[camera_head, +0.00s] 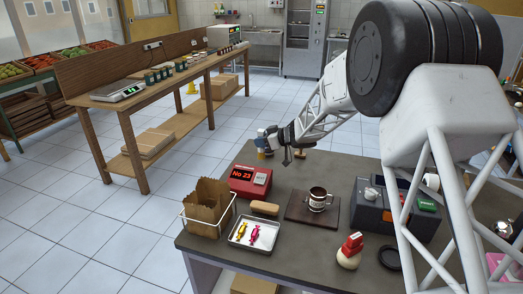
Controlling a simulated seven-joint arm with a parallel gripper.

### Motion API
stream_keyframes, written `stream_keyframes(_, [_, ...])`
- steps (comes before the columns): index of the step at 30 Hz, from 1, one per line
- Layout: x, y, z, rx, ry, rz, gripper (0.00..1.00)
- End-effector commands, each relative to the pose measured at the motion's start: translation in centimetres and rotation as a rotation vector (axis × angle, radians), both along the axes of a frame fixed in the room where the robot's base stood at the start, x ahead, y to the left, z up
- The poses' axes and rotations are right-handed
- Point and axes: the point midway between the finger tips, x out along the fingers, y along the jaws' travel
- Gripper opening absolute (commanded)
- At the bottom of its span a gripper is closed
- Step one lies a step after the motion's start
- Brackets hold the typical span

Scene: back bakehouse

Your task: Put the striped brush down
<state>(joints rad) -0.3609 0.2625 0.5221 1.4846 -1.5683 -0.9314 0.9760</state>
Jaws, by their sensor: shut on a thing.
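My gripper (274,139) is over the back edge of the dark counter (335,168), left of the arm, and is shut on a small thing. I take this to be the striped brush (262,143); a blue-grey and tan part of it shows at the jaws. It is too small here to make out stripes or bristles, and the jaws partly hide it. It appears held up above the counter, behind the red number display.
On the counter are a red display (248,181), a wire basket with a paper bag (208,205), a tan block (265,208), a tray of sweets (254,234), a mug (318,199) on a dark board and a grey machine (385,210). Bare counter shows around the board.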

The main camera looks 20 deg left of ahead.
Motion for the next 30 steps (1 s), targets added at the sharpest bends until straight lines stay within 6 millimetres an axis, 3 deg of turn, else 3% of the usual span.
stream_keyframes(5, [0.0,0.0,-0.3,0.0,0.001,0.0,0.0])
stream_keyframes(16, [0.0,0.0,-3.7,-0.001,0.001,0.001,0.0])
stream_keyframes(30, [0.0,0.0,-4.1,0.0,0.001,0.0,0.0])
